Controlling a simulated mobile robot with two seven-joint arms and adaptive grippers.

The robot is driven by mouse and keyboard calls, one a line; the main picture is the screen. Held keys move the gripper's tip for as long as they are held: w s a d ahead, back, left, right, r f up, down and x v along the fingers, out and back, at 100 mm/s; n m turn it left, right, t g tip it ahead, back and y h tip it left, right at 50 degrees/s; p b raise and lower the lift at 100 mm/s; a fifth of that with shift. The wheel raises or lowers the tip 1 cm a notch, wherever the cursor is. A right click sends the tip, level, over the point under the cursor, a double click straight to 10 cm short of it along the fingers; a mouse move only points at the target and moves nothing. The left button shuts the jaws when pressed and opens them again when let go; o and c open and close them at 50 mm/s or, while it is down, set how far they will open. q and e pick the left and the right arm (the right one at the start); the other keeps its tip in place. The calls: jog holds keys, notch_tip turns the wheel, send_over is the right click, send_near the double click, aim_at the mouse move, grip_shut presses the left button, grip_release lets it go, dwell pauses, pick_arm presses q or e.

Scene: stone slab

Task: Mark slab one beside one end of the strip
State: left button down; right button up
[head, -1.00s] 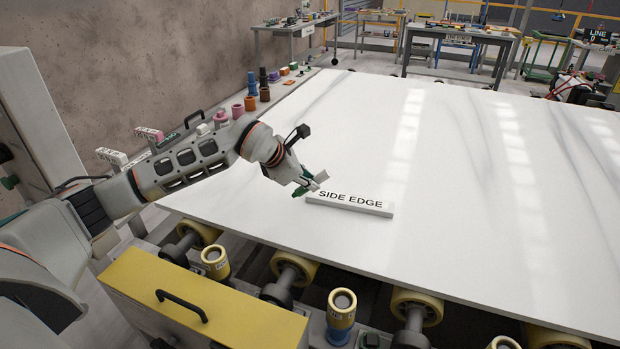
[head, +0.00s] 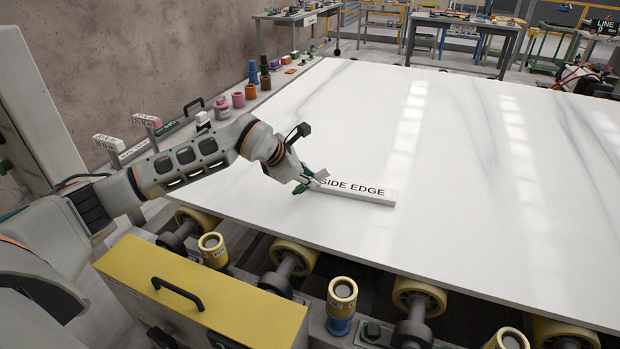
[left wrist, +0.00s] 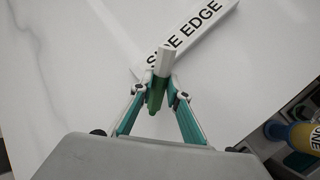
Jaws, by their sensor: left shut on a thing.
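The large white slab (head: 470,200) lies flat on the roller bed, with faint grey veins. The strip (head: 368,195), a white bar lettered SIDE EDGE, lies on it near its front left edge; it also shows in the left wrist view (left wrist: 205,32). My left gripper (head: 312,180) is at the strip's left end, shut on a green and white marker (left wrist: 157,92). In the left wrist view the marker's white end overlaps the strip's near end; I cannot tell whether it touches strip or slab. My right gripper is out of view.
Yellow rollers (head: 418,296) run below the slab's front edge, beside a yellow-topped box (head: 200,290) with a black handle. Coloured cups (head: 238,100) stand along the wall side. Workbenches (head: 465,28) stand behind. Most of the slab is clear.

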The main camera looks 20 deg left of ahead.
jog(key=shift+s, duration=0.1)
pick_arm(q)
jog(key=shift+f, duration=0.25)
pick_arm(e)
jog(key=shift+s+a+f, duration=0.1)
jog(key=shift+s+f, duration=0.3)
pick_arm(q)
jog(key=shift+f, duration=0.3)
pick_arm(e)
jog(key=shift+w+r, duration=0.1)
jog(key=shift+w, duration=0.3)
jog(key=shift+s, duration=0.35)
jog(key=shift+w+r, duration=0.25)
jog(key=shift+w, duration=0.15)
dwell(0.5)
pick_arm(q)
jog(key=shift+w+d, duration=0.15)
jog(key=shift+d, duration=0.15)
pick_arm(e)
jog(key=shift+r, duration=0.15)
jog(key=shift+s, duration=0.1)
